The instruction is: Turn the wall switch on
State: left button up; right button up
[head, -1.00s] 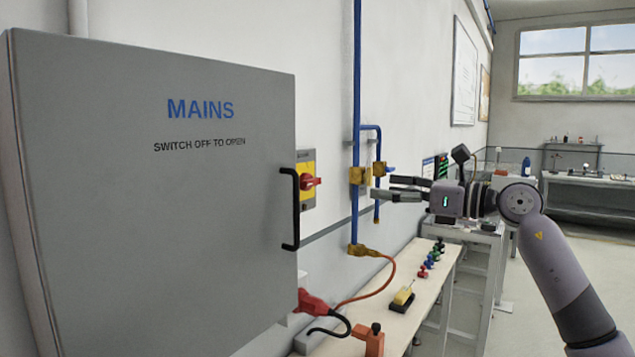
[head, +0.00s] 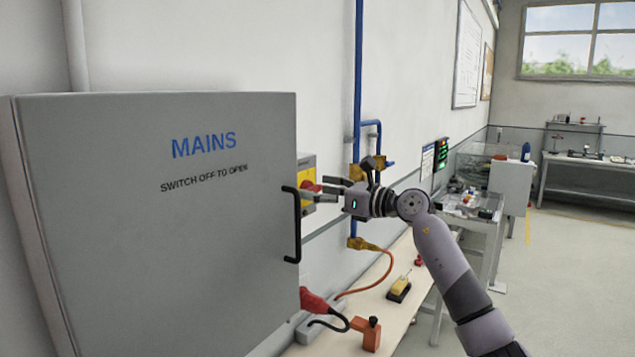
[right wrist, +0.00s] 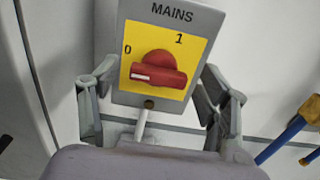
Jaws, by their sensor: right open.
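The wall switch (right wrist: 160,72) is a red rotary handle on a yellow plate in a grey box marked MAINS. Its white-marked end points left, nearer the 0 than the 1. In the head view the switch (head: 309,187) shows just past the cabinet's edge, partly hidden by my gripper. My right gripper (head: 324,190) is open in front of it. In the right wrist view its fingers (right wrist: 158,85) stand apart on either side of the switch. Contact with the handle cannot be told. My left gripper is not in view.
The grey MAINS cabinet (head: 160,270) with its black handle (head: 291,225) stands close left of the switch. Blue pipes (head: 358,100) run on the wall to the right. Below is a bench (head: 385,320) with a yellow device (head: 399,287), a red plug (head: 313,300) and cables.

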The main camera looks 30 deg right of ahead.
jog(key=shift+w+a, duration=0.15)
jog(key=shift+w, duration=0.1)
jog(key=shift+c, duration=0.4)
jog(key=c, duration=1.1)
